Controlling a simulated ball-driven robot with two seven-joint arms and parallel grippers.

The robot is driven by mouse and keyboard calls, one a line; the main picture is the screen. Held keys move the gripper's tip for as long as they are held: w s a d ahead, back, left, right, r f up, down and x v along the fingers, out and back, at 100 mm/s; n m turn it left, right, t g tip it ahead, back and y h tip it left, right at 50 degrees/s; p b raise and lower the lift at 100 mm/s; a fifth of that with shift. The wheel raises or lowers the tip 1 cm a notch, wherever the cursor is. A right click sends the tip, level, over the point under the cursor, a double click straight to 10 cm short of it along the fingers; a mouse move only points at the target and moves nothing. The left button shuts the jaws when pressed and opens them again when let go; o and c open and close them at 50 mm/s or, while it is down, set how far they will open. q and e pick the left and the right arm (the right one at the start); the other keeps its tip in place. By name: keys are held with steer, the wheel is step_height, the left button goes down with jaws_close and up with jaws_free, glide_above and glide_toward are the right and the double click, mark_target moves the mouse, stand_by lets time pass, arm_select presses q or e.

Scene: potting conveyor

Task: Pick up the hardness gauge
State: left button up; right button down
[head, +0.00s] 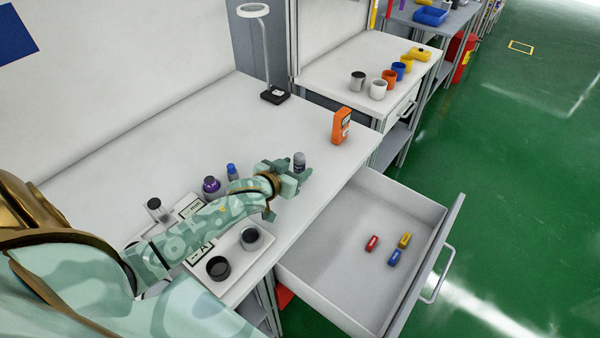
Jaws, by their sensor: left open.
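An orange handheld device (342,126) with a small display stands upright near the right end of the white bench; it looks most like the hardness gauge, though I cannot read its label. My left gripper (299,175) is open over the bench, to the left of and nearer than the orange device, and apart from it. A small grey cylinder (300,160) shows at the gripper's tip; I cannot tell whether it stands between the fingers or behind them. My right gripper is not in view.
An open drawer (325,284) with several small coloured blocks juts out at right. A white tray (233,274) with dark cups lies under my arm, near purple (211,185) and blue (232,171) bottles. A ring lamp (268,60) stands behind. The bench middle is clear.

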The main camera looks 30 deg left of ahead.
mark_target(303, 163)
arm_select(q)
steer(key=b+x, duration=0.1)
steer(key=x, duration=0.4)
steer(key=shift+s+f, duration=0.1)
steer(key=shift+s, duration=0.1)
steer(key=c, duration=1.2)
steer(key=shift+o, duration=0.2)
